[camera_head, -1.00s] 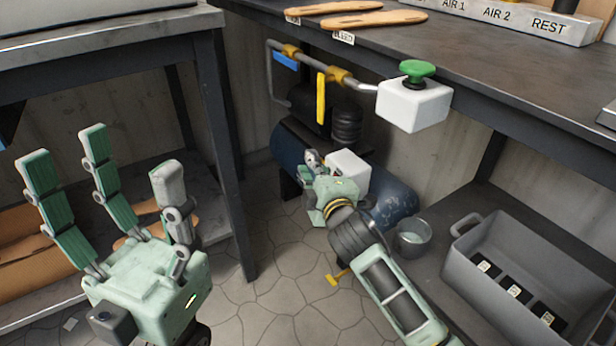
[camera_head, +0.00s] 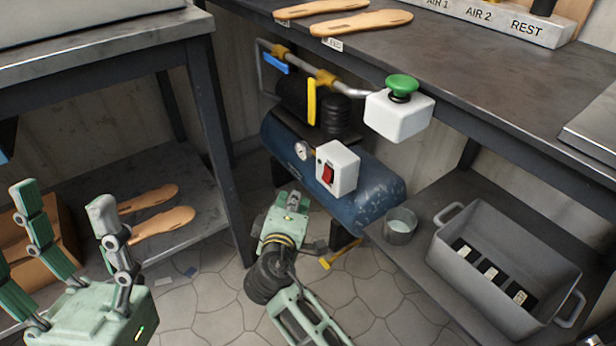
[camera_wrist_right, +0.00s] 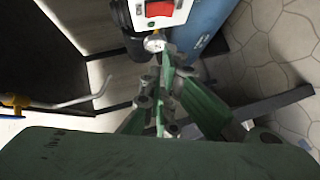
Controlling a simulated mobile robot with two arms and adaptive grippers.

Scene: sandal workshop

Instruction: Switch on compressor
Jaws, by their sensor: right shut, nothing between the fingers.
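The compressor has a blue tank (camera_head: 368,188) and stands under the bench. A white switch box (camera_head: 345,160) on it carries a red rocker switch (camera_head: 328,173); I cannot tell its position. A round gauge (camera_head: 302,150) sits to the left. In the right wrist view the red switch (camera_wrist_right: 158,8) and gauge (camera_wrist_right: 154,43) show at the top. My right gripper (camera_head: 291,196) is shut and empty, below and left of the switch box, apart from it; its fingers also show in the wrist view (camera_wrist_right: 165,75). My left gripper (camera_head: 62,200) is open and empty at the left, partly cut off.
A pipe with a blue lever (camera_head: 275,63) and a yellow lever (camera_head: 311,100) runs above the compressor. A green push button (camera_head: 402,84) sits under the bench edge. A grey crate (camera_head: 480,250) and a cup (camera_head: 399,226) stand on the right shelf. Sandal soles (camera_head: 162,222) lie at left.

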